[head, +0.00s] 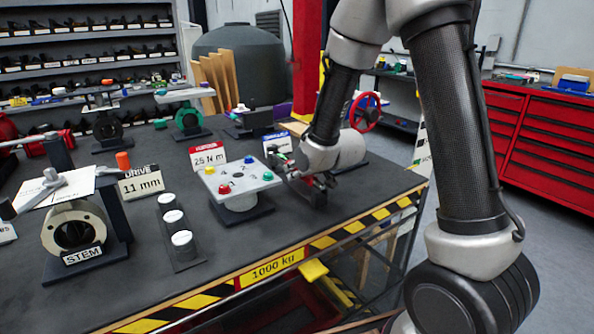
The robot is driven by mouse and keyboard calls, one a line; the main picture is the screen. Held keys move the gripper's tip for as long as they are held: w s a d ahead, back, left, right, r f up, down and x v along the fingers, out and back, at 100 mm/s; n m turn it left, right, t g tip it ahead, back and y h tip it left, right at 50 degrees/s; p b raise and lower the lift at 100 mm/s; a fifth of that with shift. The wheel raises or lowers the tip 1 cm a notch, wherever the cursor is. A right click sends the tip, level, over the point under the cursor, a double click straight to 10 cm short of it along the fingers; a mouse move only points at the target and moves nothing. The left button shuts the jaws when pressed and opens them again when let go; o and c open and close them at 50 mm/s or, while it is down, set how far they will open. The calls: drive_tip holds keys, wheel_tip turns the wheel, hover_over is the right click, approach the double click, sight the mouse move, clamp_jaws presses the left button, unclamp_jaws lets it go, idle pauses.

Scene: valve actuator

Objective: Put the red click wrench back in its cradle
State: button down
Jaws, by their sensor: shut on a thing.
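My gripper (306,183) is low over the right part of the bench, just right of the white plate with coloured knobs. It is shut on a small dark and red thing, which I take to be the red click wrench; my gripper and wrist hide most of it. A red-topped sign (208,157) reading 25 N m stands behind the plate. A blue-topped sign (278,143) stands behind my gripper. I cannot make out the cradle clearly, nor whether the wrench touches anything below it.
The white plate (238,178) with coloured knobs is close left of my gripper. A grey cylinder with a red handwheel (365,112) lies close behind my wrist. Left are three white-topped posts (173,217) and the STEM valve body (77,228). The striped bench edge (325,242) is in front.

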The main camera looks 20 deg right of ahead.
drive_tip(key=shift+f, duration=0.3)
idle(0.5)
drive_tip(key=shift+r, duration=0.35)
drive_tip(key=shift+f, duration=0.5)
idle(1.4)
drive_tip(key=shift+r, duration=0.1)
drive_tip(key=shift+r, duration=0.4)
idle(1.0)
drive_tip(key=shift+f, duration=0.5)
idle(0.5)
drive_tip(key=c, duration=1.1)
unclamp_jaws()
